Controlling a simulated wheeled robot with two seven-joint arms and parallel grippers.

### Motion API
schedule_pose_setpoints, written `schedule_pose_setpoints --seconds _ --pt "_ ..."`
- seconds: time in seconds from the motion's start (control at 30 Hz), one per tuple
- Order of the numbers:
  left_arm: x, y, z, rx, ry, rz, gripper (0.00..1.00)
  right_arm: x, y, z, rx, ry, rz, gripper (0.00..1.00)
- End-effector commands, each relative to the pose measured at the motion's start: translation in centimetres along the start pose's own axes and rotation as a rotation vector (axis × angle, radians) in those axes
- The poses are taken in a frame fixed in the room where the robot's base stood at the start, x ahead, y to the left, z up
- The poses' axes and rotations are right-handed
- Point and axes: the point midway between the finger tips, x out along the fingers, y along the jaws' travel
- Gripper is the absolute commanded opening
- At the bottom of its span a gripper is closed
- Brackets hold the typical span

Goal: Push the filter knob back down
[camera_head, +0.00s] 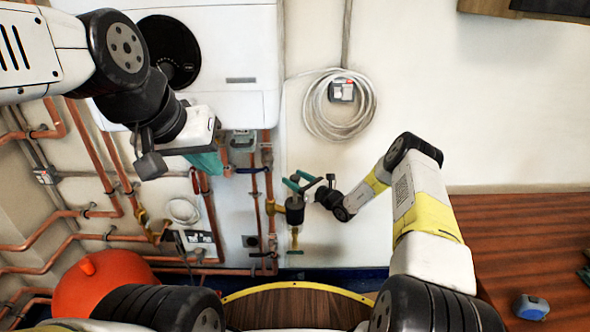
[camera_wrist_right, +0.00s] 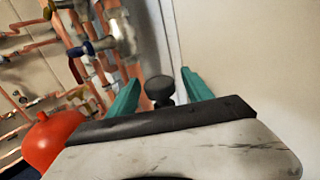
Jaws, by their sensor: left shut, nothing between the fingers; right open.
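The filter knob (camera_wrist_right: 160,88) is a round black knob in the right wrist view, between the two teal fingers of my right gripper (camera_wrist_right: 160,86). The fingers are open, with a gap on both sides of the knob. In the head view, my right gripper (camera_head: 302,181) is at the black filter body (camera_head: 295,209), which has brass fittings on the copper pipe; the knob itself is hard to pick out there. My left gripper (camera_head: 208,163) is shut and empty in front of the pipes, below the white boiler, away from the filter.
Copper pipes (camera_head: 105,160) with valves run along the wall at left. An orange round tank (camera_head: 105,284) stands low at left. A coiled white cable (camera_head: 338,104) hangs on the wall. A wooden worktop (camera_head: 530,240) with a blue tape measure (camera_head: 530,307) is at right.

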Motion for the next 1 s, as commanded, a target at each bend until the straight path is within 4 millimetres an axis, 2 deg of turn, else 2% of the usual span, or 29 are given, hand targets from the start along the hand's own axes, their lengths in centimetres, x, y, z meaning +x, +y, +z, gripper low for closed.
schedule_pose_setpoints --seconds 0.17,0.27,0.47,0.5,0.77,0.87,1.0 --pt "0.0 0.0 0.0 0.000 0.000 0.000 0.00 0.0 0.0 0.0 0.000 0.000 0.000 0.59" --pt "0.0 0.0 0.0 0.000 0.000 0.000 0.00 0.0 0.0 0.0 0.000 0.000 0.000 0.43" --pt "0.0 0.0 0.0 0.000 0.000 0.000 0.00 0.0 0.0 0.0 0.000 0.000 0.001 0.04" --pt "0.0 0.0 0.0 0.000 0.000 0.000 0.00 0.0 0.0 0.0 0.000 0.000 0.001 0.00" --pt "0.0 0.0 0.0 0.000 0.000 0.000 0.00 0.0 0.0 -0.2 0.000 0.000 0.001 0.00" --pt "0.0 0.0 0.0 0.000 0.000 0.000 0.00 0.0 0.0 -1.6 0.002 0.001 0.000 0.00" --pt "0.0 0.0 0.0 0.000 0.000 0.000 0.00 0.0 0.0 -4.8 0.002 0.001 -0.001 0.00"
